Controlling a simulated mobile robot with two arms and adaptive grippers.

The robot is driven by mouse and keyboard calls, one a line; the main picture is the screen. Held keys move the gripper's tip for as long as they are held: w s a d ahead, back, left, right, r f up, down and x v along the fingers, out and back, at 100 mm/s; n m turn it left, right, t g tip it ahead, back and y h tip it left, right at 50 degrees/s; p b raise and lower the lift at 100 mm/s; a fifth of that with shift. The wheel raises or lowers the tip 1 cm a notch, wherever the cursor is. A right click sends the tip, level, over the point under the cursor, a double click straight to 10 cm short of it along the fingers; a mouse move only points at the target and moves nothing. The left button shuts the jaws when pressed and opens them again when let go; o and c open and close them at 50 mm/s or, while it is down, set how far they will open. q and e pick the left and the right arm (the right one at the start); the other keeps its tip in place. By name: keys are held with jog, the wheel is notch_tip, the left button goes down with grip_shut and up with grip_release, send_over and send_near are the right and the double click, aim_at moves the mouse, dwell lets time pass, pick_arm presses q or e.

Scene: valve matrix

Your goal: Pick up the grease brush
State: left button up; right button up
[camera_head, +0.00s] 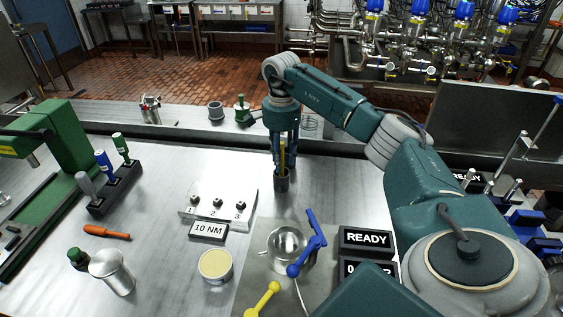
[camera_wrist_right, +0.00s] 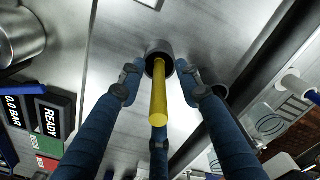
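The grease brush appears to be the yellow-handled tool (camera_head: 282,158) standing upright in a small dark cup (camera_head: 282,183) on the metal table. In the right wrist view the yellow handle (camera_wrist_right: 159,95) points up toward the camera, and the cup (camera_wrist_right: 158,50) is behind it. Its bristle end is hidden in the cup. My right gripper (camera_head: 283,150) points down over the cup with its fingers spread around the handle. In the right wrist view the three fingers (camera_wrist_right: 160,85) show gaps to the handle. My left gripper is not in view.
Left of the cup is a plate with numbered knobs (camera_head: 218,203) and a "10 NM" label (camera_head: 208,231). Nearer are an open tin (camera_head: 215,266), a metal pot (camera_head: 287,246) with a blue-handled lever (camera_head: 312,243), and a READY sign (camera_head: 366,240).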

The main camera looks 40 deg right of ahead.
jog(key=shift+s+f, duration=0.1)
jog(key=shift+f, duration=0.6)
grip_shut()
jog(key=shift+r, duration=0.1)
jog(key=shift+r, duration=0.55)
notch_tip(320, 180, up, 9)
jog(key=shift+r+b, duration=0.1)
jog(key=shift+b, duration=1)
notch_tip(320, 180, up, 10)
jog(key=p, duration=0.2)
jog(key=shift+f, duration=0.2)
